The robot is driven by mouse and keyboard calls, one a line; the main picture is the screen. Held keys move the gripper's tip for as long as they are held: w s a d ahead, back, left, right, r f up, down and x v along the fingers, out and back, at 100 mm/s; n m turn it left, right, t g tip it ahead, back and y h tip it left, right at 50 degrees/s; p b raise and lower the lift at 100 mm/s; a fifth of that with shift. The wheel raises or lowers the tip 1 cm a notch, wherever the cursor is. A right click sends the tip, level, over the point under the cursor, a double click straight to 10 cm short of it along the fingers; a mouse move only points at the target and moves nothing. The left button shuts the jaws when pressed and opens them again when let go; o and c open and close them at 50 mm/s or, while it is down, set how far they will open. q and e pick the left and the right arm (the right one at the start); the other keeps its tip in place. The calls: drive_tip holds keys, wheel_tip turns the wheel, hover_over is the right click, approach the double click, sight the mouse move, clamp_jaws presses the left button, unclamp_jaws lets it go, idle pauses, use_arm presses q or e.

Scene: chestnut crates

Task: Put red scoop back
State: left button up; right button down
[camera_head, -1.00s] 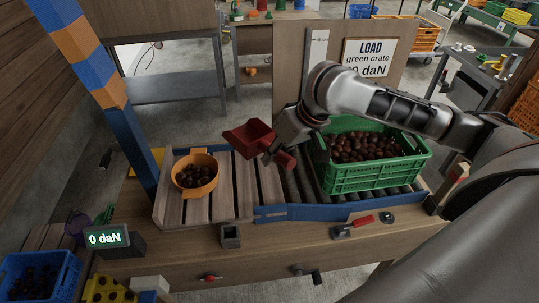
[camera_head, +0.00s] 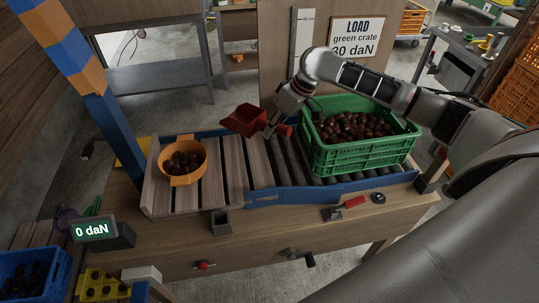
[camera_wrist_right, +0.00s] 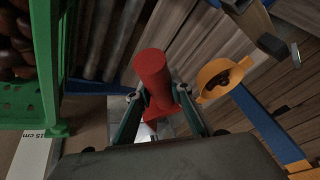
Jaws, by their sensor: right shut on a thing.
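The red scoop (camera_head: 243,121) is in the air above the far side of the bench, between the orange bowl and the green crate. My right gripper (camera_head: 275,125) is shut on its handle. In the right wrist view, the handle's round red end (camera_wrist_right: 151,66) shows between the fingers of the right gripper (camera_wrist_right: 158,100); most of the scoop's bowl is hidden there. The green crate (camera_head: 352,161), full of chestnuts, stands on the rollers to the right. My left gripper is not in view.
An orange bowl (camera_head: 183,179) with chestnuts sits on the wooden slats at left. A blue rail (camera_head: 335,190) runs along the front. A striped post (camera_head: 75,60) stands at left. A display (camera_head: 93,229) reads 0 daN. A sign board (camera_head: 358,40) stands behind the crate.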

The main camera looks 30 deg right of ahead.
wheel_tip(320, 180, down, 11)
drive_tip(key=shift+b, duration=0.65)
drive_tip(key=shift+f, duration=0.35)
drive_tip(key=c, duration=1.8)
unclamp_jaws()
